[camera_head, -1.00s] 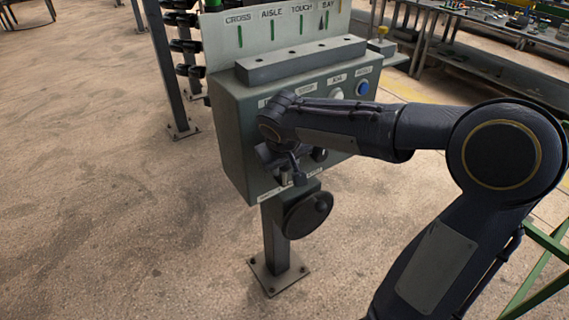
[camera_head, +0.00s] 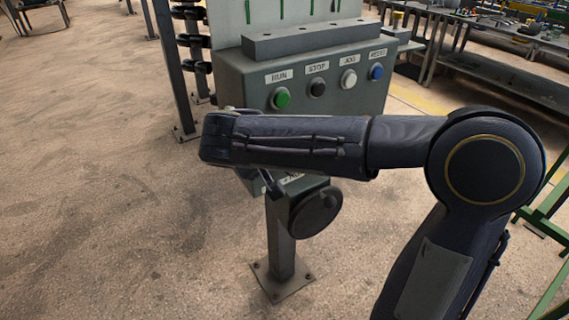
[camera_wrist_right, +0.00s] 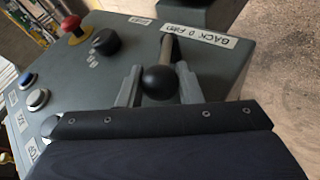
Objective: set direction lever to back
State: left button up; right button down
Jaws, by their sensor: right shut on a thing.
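The direction lever (camera_wrist_right: 158,82) has a black ball knob and a pale shaft, and stands out from a grey-green control box (camera_wrist_right: 105,70). In the right wrist view its shaft runs up to the left end of a white label that seems to read BACK 0 FWD. My right gripper (camera_wrist_right: 158,88) has one finger on each side of the knob and is shut on it. In the head view the lever is hidden behind my right arm, which crosses the front of the box (camera_head: 232,88). My left gripper is not in view.
RUN (camera_head: 281,98), STOP (camera_head: 317,87), JOG (camera_head: 348,79) and RESET (camera_head: 376,72) buttons sit above my arm. A red knob (camera_wrist_right: 72,25) and a black rotary knob (camera_wrist_right: 105,41) are beside the lever. A handwheel (camera_head: 315,212) is on the post below.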

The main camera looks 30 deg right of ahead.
jog(key=shift+a+f+h+b, duration=0.25)
jog(key=shift+a+h+b, duration=0.1)
jog(key=shift+h+b, duration=0.2)
jog(key=c, duration=1.1)
grip_release()
jog(key=shift+o, duration=0.2)
jog(key=shift+s+a+r, duration=0.1)
jog(key=v, duration=0.7)
jog(key=shift+s+a, duration=0.2)
jog(key=shift+r, duration=0.1)
